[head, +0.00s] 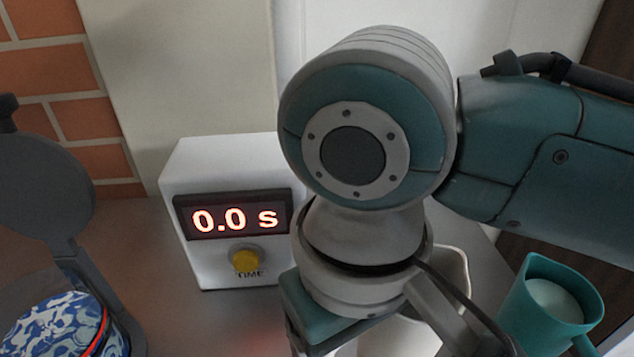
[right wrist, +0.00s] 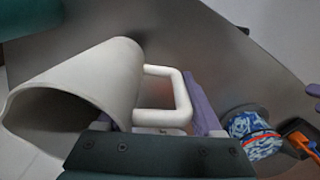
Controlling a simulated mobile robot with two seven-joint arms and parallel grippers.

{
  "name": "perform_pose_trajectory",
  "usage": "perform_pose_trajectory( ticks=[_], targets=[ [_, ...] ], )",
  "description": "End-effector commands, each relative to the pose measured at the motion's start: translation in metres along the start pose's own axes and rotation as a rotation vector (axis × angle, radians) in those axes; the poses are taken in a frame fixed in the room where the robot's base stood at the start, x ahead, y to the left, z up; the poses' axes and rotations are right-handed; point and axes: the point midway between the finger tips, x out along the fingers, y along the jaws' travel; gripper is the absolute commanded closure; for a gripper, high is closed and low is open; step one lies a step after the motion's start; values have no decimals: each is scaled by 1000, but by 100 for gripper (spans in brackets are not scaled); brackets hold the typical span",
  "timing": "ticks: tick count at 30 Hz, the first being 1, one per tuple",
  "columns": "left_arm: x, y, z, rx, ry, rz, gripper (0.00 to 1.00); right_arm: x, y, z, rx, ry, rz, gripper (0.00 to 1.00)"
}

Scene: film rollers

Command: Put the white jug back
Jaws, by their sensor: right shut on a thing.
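The white jug (head: 390,340) is mostly hidden behind my right arm and gripper in the head view; part of its pale rim or handle shows at the right. In the right wrist view the white jug (right wrist: 95,80) lies across the left side with its open mouth toward the lower left. My right gripper (right wrist: 165,125) is shut on the jug's squared handle, with a purple finger beside it. Whether the jug's base touches the surface cannot be told.
A white timer box (head: 230,240) with a yellow button reads 0.0 s. A teal jug (head: 535,325) with pale contents stands at the right. A blue-and-white patterned roll (head: 50,325) with a red band is at lower left, below a dark disc (head: 40,185). Grey surface is clear between.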

Motion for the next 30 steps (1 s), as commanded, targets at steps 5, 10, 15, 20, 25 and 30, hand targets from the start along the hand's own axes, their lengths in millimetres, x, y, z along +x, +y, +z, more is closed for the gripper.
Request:
perform_pose_trajectory(
  ticks=[5, 10, 15, 20, 25, 30],
  targets=[
    [5, 0, 1, 0, 1, 1, 50, 16, 0, 0, 1, -1, -1, 100],
    [14, 2, 4, -3, 1, 3, 50, 44, 0, 0, 0, 0, 0, 100],
    [15, 3, 4, -8, 2, 7, 50, 54, -1, -1, -1, 2, 0, 100],
    [14, 4, 4, -10, 2, 9, 50, 53, -1, -1, -1, 2, 0, 100],
    [15, 4, 4, -9, 2, 9, 50, 57, -1, -1, 1, 0, -1, 100],
    [15, 4, 4, -9, 2, 9, 50, 57, -1, 0, 0, 0, -1, 14]
  ],
)
